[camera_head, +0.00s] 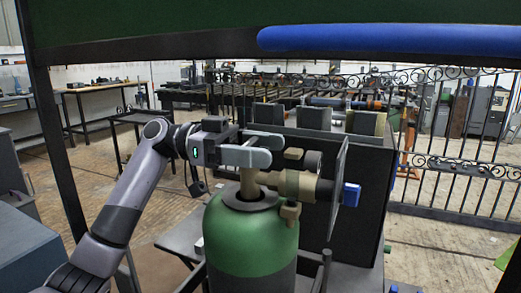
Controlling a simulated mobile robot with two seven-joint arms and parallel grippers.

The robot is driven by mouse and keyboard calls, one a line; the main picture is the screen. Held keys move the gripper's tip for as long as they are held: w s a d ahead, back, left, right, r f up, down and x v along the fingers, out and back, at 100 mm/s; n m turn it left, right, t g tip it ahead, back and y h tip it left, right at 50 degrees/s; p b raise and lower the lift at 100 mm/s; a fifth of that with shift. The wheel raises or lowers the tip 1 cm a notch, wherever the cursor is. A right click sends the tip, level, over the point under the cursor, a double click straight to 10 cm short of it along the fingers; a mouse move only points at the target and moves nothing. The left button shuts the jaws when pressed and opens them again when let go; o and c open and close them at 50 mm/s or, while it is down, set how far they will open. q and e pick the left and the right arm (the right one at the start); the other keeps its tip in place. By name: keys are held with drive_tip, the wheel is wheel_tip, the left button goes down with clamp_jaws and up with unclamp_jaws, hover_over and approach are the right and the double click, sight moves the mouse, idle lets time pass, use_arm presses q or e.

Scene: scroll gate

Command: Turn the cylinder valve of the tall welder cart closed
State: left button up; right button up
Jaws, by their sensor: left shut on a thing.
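The green gas cylinder (252,240) stands upright on the welder cart (332,215). Its brass-coloured cylinder valve (280,183) sits on top, with fittings reaching to the right. My left gripper (257,150) comes in from the left, right above the valve stem. Its two grey fingers are shut on the top part of the valve, which they mostly hide. My right gripper is not in view.
A thin plate (340,188) with a blue knob (351,194) stands just right of the valve. A dark beam with a blue bar (380,39) crosses overhead. A scrollwork gate (450,165) stands behind at right; workbenches (90,95) are at back left.

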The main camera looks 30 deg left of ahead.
use_arm(q)
drive_tip(key=shift+s+m+g, duration=0.1)
drive_tip(key=shift+m+g, duration=0.4)
drive_tip(key=shift+g, duration=0.6)
drive_tip(key=o, duration=1)
drive_tip(key=a, duration=0.7)
drive_tip(key=shift+s+a, duration=0.1)
drive_tip(key=shift+s, duration=0.05)
drive_tip(key=shift+r, duration=0.1)
